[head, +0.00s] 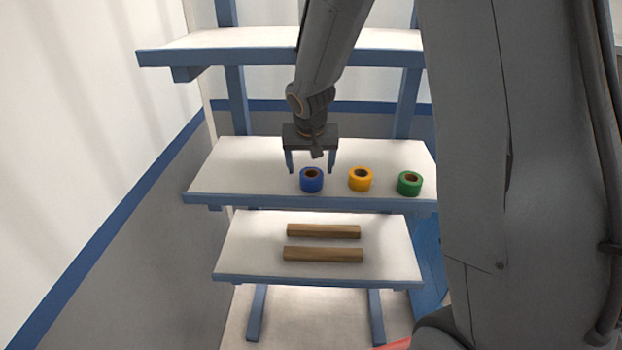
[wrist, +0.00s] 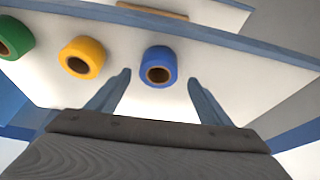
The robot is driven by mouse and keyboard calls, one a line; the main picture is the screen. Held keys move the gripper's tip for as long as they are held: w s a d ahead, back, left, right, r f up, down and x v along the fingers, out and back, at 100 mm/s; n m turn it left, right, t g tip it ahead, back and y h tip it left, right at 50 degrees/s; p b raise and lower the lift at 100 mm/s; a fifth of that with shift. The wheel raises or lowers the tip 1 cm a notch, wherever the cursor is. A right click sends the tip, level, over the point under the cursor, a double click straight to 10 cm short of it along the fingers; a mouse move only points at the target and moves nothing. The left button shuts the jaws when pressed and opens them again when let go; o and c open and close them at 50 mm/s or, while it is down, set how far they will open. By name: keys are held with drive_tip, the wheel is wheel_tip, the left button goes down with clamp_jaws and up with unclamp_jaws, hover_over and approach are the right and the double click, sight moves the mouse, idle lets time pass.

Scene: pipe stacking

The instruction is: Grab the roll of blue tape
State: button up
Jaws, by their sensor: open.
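The roll of blue tape (head: 311,181) sits on the white middle shelf (head: 240,178), near its front edge. My gripper (head: 311,171) is open, its two fingers pointing down behind and to either side of the blue roll in the head view. In the wrist view, the blue roll (wrist: 159,68) lies ahead of the fingertips, between their lines, with its dark core hole showing. The fingers (wrist: 160,80) hold nothing. I cannot tell whether any fingertip touches the shelf.
A yellow roll (head: 360,180) and a green roll (head: 409,184) stand to the right of the blue one on the same shelf. Two wooden pieces (head: 323,254) lie on the lower shelf (head: 250,262). An upper shelf (head: 210,42) spans above, behind my arm. The middle shelf's left part is clear.

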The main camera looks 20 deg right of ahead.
sight(311, 173)
drive_tip(key=shift+p+x, duration=0.5)
drive_tip(key=shift+x, duration=1.95)
drive_tip(key=shift+s+d, duration=0.1)
drive_tip(key=shift+c, duration=0.3)
drive_tip(key=c, duration=1.1)
